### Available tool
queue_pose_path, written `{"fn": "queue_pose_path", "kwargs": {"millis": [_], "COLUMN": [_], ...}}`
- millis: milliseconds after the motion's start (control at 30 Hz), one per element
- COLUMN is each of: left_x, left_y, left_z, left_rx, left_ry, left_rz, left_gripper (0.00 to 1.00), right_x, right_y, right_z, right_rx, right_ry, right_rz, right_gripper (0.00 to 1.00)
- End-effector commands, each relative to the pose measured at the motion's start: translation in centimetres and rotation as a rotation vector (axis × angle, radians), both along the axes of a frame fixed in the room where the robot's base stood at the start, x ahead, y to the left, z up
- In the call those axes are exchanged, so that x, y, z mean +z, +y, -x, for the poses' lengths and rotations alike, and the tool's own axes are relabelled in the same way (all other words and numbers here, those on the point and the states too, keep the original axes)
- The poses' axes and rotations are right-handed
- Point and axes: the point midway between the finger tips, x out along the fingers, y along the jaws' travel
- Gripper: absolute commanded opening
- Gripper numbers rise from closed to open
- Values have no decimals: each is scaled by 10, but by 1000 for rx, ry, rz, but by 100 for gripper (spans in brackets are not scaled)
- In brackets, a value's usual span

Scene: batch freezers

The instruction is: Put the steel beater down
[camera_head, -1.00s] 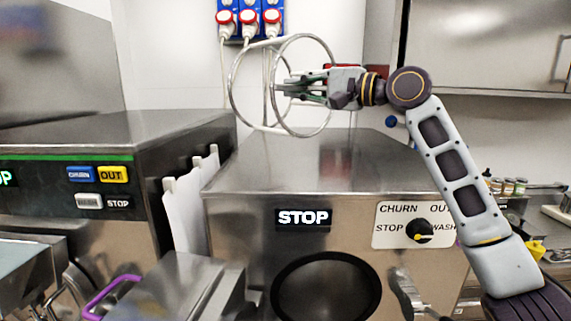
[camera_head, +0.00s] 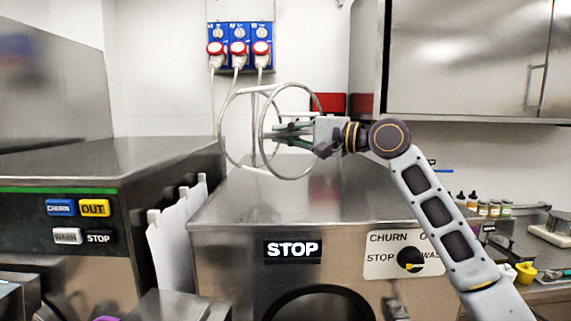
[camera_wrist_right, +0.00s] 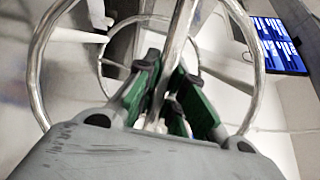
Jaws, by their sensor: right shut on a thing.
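The steel beater (camera_head: 262,136) is a frame of two shiny rings joined by bars. My right gripper (camera_head: 280,132) is shut on it and holds it in front of the wall, over the top of the right freezer (camera_head: 320,190). In the head view I cannot tell whether the lowest part of its rings touches that top. In the right wrist view, the green-padded fingers (camera_wrist_right: 165,100) close around a bar of the beater (camera_wrist_right: 180,45), with rings on both sides. My left gripper is not in view.
A left freezer (camera_head: 90,160) with buttons stands beside white upright panels (camera_head: 178,235). Red plugs in blue sockets (camera_head: 238,45) hang on the wall behind. A steel cupboard (camera_head: 460,60) is at the upper right. Small bottles (camera_head: 490,207) stand on the right counter.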

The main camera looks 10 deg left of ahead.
Motion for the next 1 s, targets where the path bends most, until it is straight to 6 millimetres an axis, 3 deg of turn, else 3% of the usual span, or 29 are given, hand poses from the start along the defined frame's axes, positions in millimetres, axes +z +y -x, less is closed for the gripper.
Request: {"fn": "queue_pose_path", "kwargs": {"millis": [200, 700, 1000], "left_x": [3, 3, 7], "left_y": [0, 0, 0], "left_z": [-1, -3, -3], "left_rx": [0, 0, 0], "left_ry": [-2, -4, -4], "left_rz": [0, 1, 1], "left_gripper": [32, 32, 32], "right_x": [-21, -28, -51], "right_y": [0, 0, 0], "right_z": [0, 0, 0], "right_rx": [0, 0, 0], "right_ry": [-1, -2, 0], "right_rz": [-2, -2, -2], "right_gripper": [0, 0, 0]}}
